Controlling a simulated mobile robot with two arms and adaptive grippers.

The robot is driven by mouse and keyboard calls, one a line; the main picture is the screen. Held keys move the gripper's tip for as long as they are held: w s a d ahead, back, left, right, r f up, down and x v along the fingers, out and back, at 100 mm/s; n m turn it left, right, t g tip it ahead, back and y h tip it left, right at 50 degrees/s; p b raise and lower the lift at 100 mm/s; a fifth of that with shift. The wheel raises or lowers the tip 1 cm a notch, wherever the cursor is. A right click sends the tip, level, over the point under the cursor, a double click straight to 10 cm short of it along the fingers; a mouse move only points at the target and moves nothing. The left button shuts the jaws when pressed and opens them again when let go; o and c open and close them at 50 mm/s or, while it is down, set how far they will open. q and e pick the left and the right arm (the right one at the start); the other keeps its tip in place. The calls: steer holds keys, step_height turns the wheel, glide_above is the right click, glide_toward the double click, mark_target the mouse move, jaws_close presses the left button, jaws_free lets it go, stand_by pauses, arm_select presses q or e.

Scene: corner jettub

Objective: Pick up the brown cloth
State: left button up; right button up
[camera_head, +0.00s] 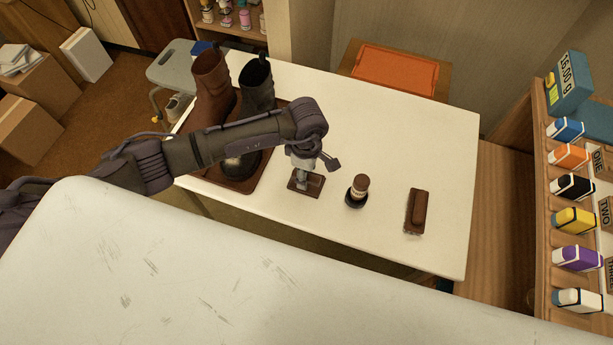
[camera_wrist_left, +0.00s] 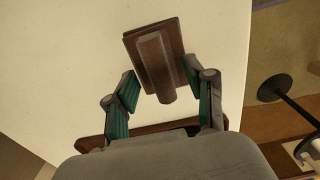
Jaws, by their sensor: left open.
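A small flat brown piece (camera_head: 311,187), which I take to be the brown cloth, lies on the white table (camera_head: 400,150) to the right of the boot tray. In the left wrist view, the brown cloth (camera_wrist_left: 140,45) shows as a rectangular base with a raised narrow fold on top. My left gripper (camera_head: 303,172) is right over it. In the left wrist view, the gripper (camera_wrist_left: 160,77) is open, with a green-padded finger on each side of the fold's near end. I cannot tell whether the fingers touch it. My right gripper is not in view.
A brown boot (camera_head: 211,85) and a dark boot (camera_head: 258,85) stand on a brown tray (camera_head: 243,187). A dark jar (camera_head: 356,200) and a brown brush (camera_head: 415,212) stand or lie to the right.

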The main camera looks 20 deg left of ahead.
arm_select(q)
steer(key=shift+f, duration=0.85)
jaws_close()
steer(key=shift+w+r, duration=0.1)
step_height(320, 180, up, 10)
steer(key=shift+f+b, duration=0.1)
steer(key=shift+b, duration=0.75)
